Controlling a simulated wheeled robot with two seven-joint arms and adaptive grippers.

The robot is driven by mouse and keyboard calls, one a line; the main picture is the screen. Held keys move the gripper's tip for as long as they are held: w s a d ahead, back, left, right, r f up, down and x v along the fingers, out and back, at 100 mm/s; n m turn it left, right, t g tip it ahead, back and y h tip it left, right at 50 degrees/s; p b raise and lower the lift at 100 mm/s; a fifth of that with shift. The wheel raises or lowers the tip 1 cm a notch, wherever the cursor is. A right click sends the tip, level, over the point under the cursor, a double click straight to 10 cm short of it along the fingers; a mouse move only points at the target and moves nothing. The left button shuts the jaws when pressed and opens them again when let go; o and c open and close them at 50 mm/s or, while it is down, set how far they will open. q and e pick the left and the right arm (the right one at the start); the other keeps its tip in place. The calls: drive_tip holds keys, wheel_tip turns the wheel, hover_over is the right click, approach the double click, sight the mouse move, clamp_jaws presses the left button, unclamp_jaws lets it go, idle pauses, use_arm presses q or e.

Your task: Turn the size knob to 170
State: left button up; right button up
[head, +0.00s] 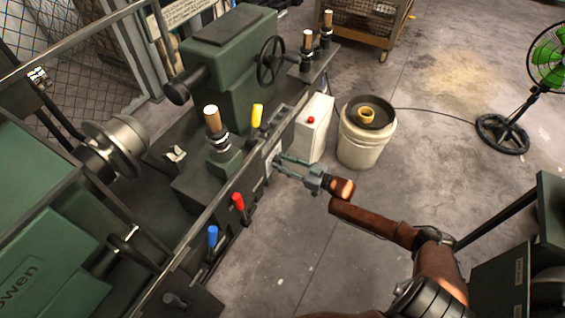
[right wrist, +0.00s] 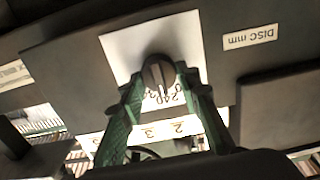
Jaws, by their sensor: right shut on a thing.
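The size knob (right wrist: 158,72) is a dark round knob with a pointer ridge, on a white square dial plate (right wrist: 185,38) in the right wrist view. Printed numbers show just below the knob, partly hidden and too blurred to read surely; I cannot tell the exact setting. A label reading "DISC mm" (right wrist: 250,38) is to the right of the plate. My right gripper (right wrist: 158,82) has its two green fingers on either side of the knob, shut on it. In the head view my right gripper (head: 279,166) reaches the front of the green lathe. My left gripper does not show.
The green lathe (head: 228,60) has yellow (head: 257,116), red (head: 238,201) and blue (head: 212,236) handles along its front. A white box with a red button (head: 318,135) and a bucket (head: 366,145) stand close beyond my right gripper. The floor in front is clear.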

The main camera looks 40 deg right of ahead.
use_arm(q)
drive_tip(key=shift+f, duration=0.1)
use_arm(e)
drive_tip(key=n+p, duration=0.1)
drive_tip(key=n, duration=0.5)
drive_tip(key=shift+s+a+n+p, duration=0.1)
drive_tip(key=shift+n+p, duration=0.3)
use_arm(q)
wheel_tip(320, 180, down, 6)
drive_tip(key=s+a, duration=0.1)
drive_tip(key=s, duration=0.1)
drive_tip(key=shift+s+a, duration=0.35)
use_arm(e)
drive_tip(key=shift+f+n, duration=0.1)
drive_tip(key=shift+n, duration=0.8)
drive_tip(key=o, duration=1.1)
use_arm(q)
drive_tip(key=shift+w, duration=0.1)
use_arm(e)
drive_tip(key=shift+o, duration=0.2)
